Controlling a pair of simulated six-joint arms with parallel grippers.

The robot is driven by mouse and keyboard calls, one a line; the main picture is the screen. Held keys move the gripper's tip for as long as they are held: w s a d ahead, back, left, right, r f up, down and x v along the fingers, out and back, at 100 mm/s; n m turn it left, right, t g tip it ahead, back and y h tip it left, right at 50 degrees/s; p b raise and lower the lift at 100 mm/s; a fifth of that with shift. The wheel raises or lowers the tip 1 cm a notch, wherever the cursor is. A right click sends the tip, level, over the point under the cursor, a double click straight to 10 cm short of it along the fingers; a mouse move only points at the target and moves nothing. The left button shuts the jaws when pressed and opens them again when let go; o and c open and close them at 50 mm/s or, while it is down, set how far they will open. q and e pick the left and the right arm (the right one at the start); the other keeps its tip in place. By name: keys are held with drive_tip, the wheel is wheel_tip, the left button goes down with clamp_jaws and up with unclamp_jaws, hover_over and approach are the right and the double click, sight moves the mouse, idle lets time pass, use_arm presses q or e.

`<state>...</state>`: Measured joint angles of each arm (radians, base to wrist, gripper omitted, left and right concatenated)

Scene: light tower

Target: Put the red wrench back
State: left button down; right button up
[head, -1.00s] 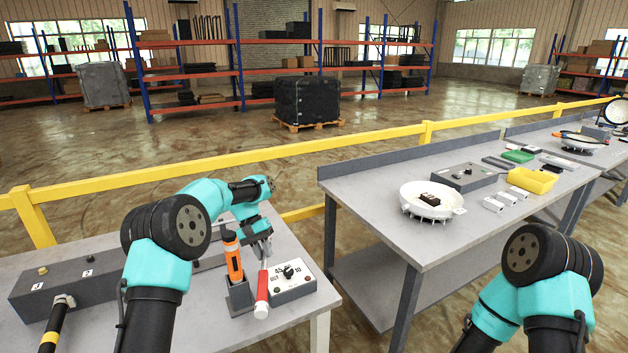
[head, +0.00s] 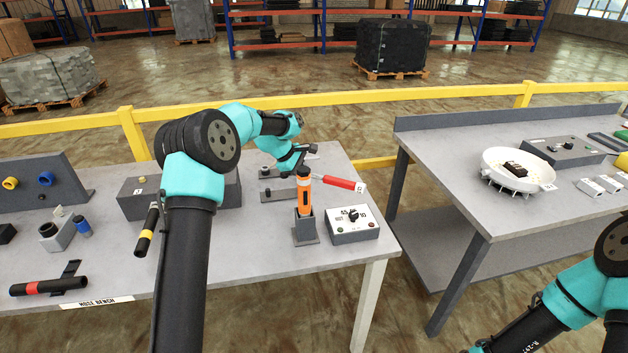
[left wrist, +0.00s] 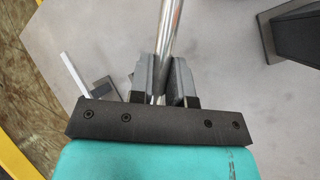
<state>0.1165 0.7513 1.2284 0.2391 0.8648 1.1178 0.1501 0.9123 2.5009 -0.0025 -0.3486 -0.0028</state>
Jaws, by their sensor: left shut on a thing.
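The red wrench (head: 340,184) has a red handle with a pale end and a bare metal shaft. My left gripper (head: 301,164) is shut on its shaft, above the back right of the hose bench. The handle points right, beyond an upright orange tool. The left wrist view shows the metal shaft (left wrist: 171,35) between the two fingers of the left gripper (left wrist: 164,68); the red handle is out of that view. The wrench's other end is hidden in the head view. My right arm shows at the lower right, but its gripper is out of view.
The orange tool (head: 304,192) stands in a grey holder (head: 305,231), close in front of the wrench. A dial box (head: 352,225) is to its right. Low grey blocks (head: 280,194) lie behind. A second bench (head: 455,190) stands right, across a gap.

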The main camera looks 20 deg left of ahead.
use_arm(q)
drive_tip(key=a+r+n+y, duration=0.1)
drive_tip(key=a+n, duration=0.1)
drive_tip(key=w+a+n+t+y, duration=0.1)
drive_tip(key=a+n, duration=0.1)
drive_tip(key=w+a+r+n+t+y, duration=0.1)
drive_tip(key=a+n, duration=0.2)
drive_tip(key=shift+r, duration=0.3)
drive_tip(key=shift+f, duration=0.1)
drive_tip(key=shift+f, duration=3)
drive_tip(key=shift+f, duration=0.1)
drive_tip(key=shift+f, duration=1.35)
drive_tip(key=c, duration=1)
unclamp_jaws()
drive_tip(key=shift+s+d, duration=0.1)
drive_tip(key=v, duration=1.7)
drive_tip(key=shift+s, duration=0.4)
drive_tip(key=shift+d, duration=0.15)
